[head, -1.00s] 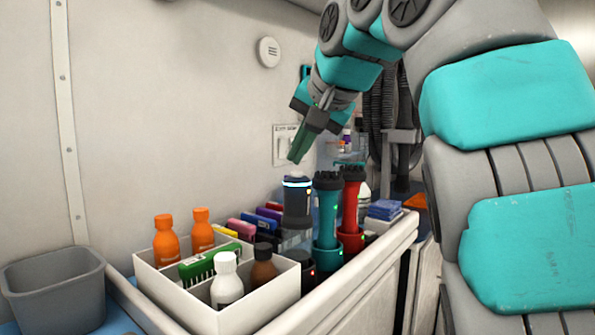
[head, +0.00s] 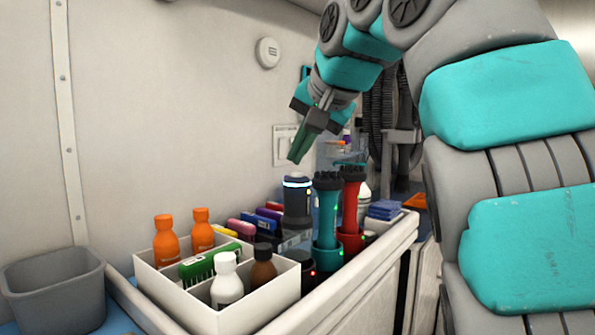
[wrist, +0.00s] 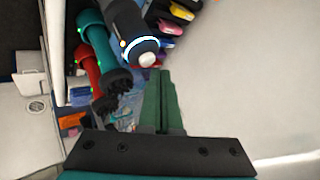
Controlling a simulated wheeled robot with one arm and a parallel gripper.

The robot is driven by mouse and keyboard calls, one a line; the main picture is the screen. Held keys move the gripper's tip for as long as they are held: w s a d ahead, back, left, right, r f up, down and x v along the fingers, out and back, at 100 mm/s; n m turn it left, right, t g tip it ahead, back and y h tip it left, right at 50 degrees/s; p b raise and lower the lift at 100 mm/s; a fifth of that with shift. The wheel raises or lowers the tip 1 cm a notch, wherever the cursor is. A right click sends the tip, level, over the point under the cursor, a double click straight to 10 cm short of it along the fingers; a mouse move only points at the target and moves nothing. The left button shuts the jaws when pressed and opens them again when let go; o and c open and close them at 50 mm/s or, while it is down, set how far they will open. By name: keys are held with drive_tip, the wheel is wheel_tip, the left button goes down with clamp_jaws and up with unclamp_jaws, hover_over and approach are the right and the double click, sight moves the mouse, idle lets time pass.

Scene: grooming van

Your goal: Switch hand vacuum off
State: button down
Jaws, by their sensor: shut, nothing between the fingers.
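The hand vacuum (head: 297,205) appears to be the dark navy cylinder standing upright in the white tray, with a white lit ring near its top. In the wrist view, the vacuum (wrist: 136,32) shows its lit ring and a round pale button (wrist: 148,60) on its end. My gripper (head: 294,160) points down just above the vacuum's top, with a small gap visible in the head view. In the wrist view, my gripper (wrist: 162,75) has its green fingers together, empty, with tips beside the button. Whether they touch it is unclear.
A teal device (head: 327,215) and a red device (head: 352,200) stand close to the vacuum's right. A white divided box (head: 275,312) with bottles and a green brush is in front. A grey bin (head: 55,290) stands at left. The wall (head: 170,120) is close behind.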

idle(0.3)
drive_tip(key=shift+f+b, duration=0.3)
drive_tip(key=shift+f, duration=0.25)
idle(0.4)
drive_tip(key=shift+r+p, duration=0.6)
drive_tip(key=shift+p, duration=0.05)
